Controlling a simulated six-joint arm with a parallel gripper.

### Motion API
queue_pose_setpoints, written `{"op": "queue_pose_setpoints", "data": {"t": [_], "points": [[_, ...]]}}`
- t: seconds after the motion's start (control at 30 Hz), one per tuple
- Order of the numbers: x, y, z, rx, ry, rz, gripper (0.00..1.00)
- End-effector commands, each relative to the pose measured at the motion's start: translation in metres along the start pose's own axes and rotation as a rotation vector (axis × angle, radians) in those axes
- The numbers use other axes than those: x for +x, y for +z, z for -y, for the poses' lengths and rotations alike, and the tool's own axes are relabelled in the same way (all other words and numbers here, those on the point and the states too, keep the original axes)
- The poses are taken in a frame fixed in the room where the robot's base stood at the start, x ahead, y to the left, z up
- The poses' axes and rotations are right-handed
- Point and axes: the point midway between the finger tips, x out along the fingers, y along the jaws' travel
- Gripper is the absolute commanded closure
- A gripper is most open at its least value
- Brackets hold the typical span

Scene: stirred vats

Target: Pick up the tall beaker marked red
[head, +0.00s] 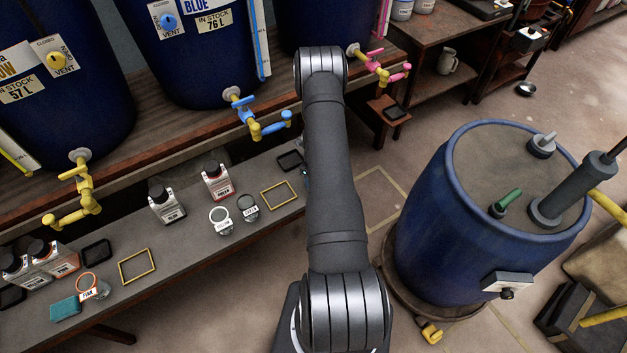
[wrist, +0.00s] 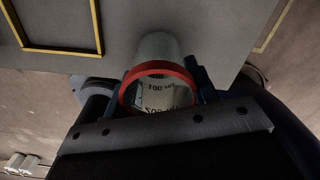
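In the wrist view a clear beaker with a red rim band (wrist: 126,92) and printed markings sits between the fingers of my gripper (wrist: 160,82). Its mouth faces the camera and its base is toward the grey bench top. One dark blue finger lies on each side, close to the glass. I cannot tell whether both fingers press on it, or whether the base touches the bench. In the head view my arm hides my gripper and this beaker.
The bench (head: 190,250) holds dark-capped bottles (head: 217,182), small round labelled vessels (head: 221,220), a teal block (head: 65,308) and yellow outlines (head: 137,266). Vats with a blue tap (head: 262,126) and a pink tap (head: 385,70) stand behind. A blue drum (head: 425,230) stands right.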

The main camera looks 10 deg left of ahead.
Motion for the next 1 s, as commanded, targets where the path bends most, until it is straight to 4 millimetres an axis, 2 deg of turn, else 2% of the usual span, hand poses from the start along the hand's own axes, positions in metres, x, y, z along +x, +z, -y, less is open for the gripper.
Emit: {"op": "queue_pose_setpoints", "data": {"t": [0.03, 0.1, 0.53, 0.67, 0.8, 1.0], "points": [[0.000, 0.000, 0.000, 0.000, 0.000, 0.000, 0.58], [0.000, 0.000, 0.000, 0.000, 0.000, 0.000, 0.71], [-0.007, 0.000, 0.000, 0.000, -0.001, 0.001, 0.71], [-0.020, 0.000, 0.000, 0.000, -0.001, 0.001, 0.71], [-0.042, 0.001, 0.001, 0.000, -0.001, 0.001, 0.71], [-0.069, -0.046, 0.008, 0.005, -0.001, 0.001, 0.71]]}}
